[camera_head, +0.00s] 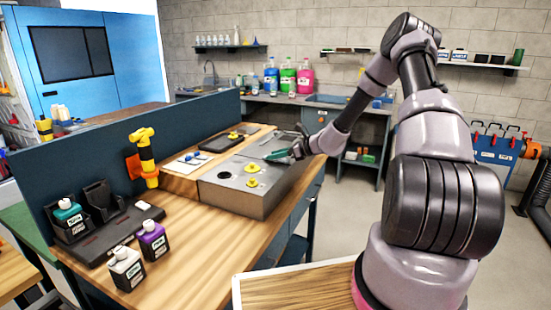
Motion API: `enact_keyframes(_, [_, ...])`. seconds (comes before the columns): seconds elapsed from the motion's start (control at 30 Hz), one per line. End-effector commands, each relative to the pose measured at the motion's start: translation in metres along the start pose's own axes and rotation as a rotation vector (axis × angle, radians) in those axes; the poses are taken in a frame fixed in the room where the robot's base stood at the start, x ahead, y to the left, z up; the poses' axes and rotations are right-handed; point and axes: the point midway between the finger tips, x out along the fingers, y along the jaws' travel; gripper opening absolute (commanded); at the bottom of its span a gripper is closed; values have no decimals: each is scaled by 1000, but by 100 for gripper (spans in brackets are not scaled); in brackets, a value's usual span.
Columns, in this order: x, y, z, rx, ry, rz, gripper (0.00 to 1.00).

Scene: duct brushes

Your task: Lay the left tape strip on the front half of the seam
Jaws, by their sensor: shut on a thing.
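A grey metal duct box (229,198) stands on the wooden bench, with yellow round fittings (252,182) on its top. My gripper (291,154) is over the far right part of this box, at the end of my arm reaching in from the right. It is shut on a small green strip-like thing (277,156), which lies at or just above the box top. I cannot tell whether it touches the top. The fingers are small and partly hidden by the wrist. The seam and a second strip are too small to make out.
On the bench (215,240) stand a purple-labelled bottle (153,241), a white-labelled bottle (127,269) and a black holder (103,200). A dark tray (219,144) lies behind the box.

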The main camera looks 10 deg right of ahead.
Motion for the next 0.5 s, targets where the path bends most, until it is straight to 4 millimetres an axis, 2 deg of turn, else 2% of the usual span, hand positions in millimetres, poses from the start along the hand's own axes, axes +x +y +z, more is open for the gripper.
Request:
enact_keyframes(0.1, [4,0,-10,1,-1,-1,0])
enact_keyframes(0.43, [5,0,-12,0,0,0,0])
enact_keyframes(0.47, [5,0,-12,-1,0,0,55])
enact_keyframes(0.5, [5,0,-12,-1,0,0,70])
